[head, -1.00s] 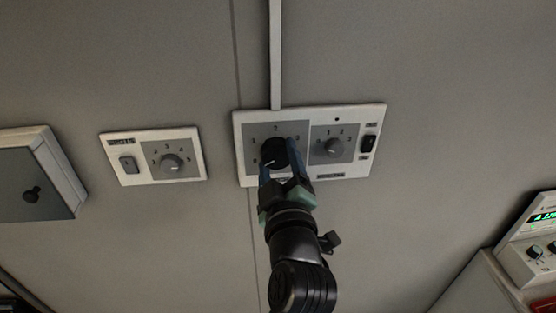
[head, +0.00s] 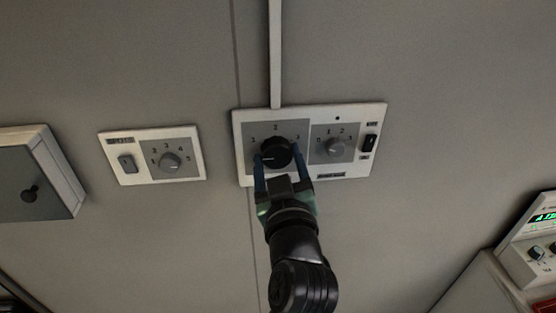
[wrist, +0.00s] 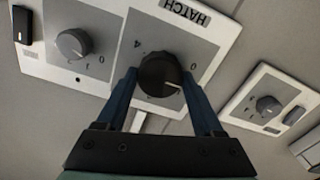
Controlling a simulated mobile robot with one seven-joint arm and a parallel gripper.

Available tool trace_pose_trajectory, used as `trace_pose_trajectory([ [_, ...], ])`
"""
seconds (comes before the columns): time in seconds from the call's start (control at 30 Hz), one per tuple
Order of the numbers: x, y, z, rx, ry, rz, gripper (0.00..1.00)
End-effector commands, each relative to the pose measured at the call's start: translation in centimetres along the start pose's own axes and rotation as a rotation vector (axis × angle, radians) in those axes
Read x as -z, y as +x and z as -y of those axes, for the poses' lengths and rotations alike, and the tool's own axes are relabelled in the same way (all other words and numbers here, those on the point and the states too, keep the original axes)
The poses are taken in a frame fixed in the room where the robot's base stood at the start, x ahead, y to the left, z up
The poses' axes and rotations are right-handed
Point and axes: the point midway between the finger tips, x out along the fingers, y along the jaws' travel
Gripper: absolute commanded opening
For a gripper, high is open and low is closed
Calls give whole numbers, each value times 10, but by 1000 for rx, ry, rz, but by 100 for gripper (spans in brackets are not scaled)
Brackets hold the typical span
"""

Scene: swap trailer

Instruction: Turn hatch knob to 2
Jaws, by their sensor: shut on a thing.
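The hatch knob (head: 275,150) is a round black knob with a white pointer line, on the left grey dial plate of a white wall panel (head: 347,108). In the wrist view the knob (wrist: 158,76) appears upside down near a HATCH label (wrist: 186,12). My gripper (head: 279,158) reaches up from below, its blue fingers shut on opposite sides of the knob. The fingers hide part of the dial's lower numbers.
A smaller grey knob (head: 334,147) and a black switch (head: 369,143) sit on the same panel, just right. A separate panel (head: 119,142) with a knob is at left, and a grey box (head: 40,175) farther left. Bare wall lies below.

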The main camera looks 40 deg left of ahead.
Motion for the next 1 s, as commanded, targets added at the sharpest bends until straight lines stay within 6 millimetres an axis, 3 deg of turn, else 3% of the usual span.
trace_pose_trajectory([
  [1.0,0,0,0,0,968,4,13],
])
